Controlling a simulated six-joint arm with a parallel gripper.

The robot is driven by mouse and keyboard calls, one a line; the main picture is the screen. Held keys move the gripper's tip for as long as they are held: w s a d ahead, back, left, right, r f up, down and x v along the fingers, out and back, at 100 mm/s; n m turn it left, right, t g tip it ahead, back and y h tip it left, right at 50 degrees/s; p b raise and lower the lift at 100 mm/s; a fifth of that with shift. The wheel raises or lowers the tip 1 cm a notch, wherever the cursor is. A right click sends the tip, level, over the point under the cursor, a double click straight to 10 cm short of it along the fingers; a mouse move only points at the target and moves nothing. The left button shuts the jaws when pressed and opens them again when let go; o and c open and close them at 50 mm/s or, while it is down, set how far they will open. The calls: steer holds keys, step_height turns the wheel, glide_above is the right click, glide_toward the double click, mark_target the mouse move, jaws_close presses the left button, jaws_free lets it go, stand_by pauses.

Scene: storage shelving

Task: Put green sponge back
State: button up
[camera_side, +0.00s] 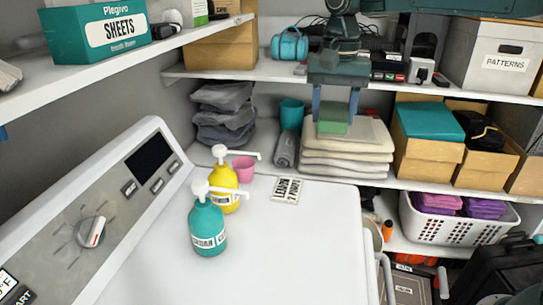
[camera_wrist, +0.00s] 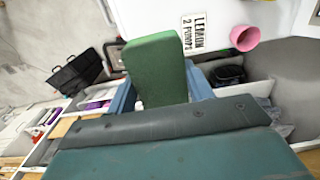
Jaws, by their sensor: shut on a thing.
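A green sponge (camera_side: 333,119) is held between the two blue fingers of my gripper (camera_side: 335,108). In the side view it is just above or at the top of a stack of folded cream towels (camera_side: 345,145) on the shelf; I cannot tell whether it touches them. In the wrist view the sponge (camera_wrist: 157,68) stands up between the fingers of my gripper (camera_wrist: 165,90), which is shut on it. The lower part of the sponge is hidden by the gripper body.
Left of the towels are a rolled grey cloth (camera_side: 285,150), a teal cup (camera_side: 291,113) and folded grey cloths (camera_side: 224,112). A pink cup (camera_side: 243,169), a yellow pump bottle (camera_side: 222,190) and a teal pump bottle (camera_side: 207,228) stand on the white machine. Cardboard boxes (camera_side: 428,160) stand at right.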

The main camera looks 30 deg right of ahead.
mark_target(323, 200)
steer(key=shift+d, duration=0.1)
step_height(323, 200, down, 20)
steer(key=shift+r, duration=0.1)
stand_by(1.1)
steer(key=o, duration=0.9)
steer(key=shift+o, duration=0.2)
step_height(323, 200, up, 12)
stand_by(0.4)
stand_by(0.5)
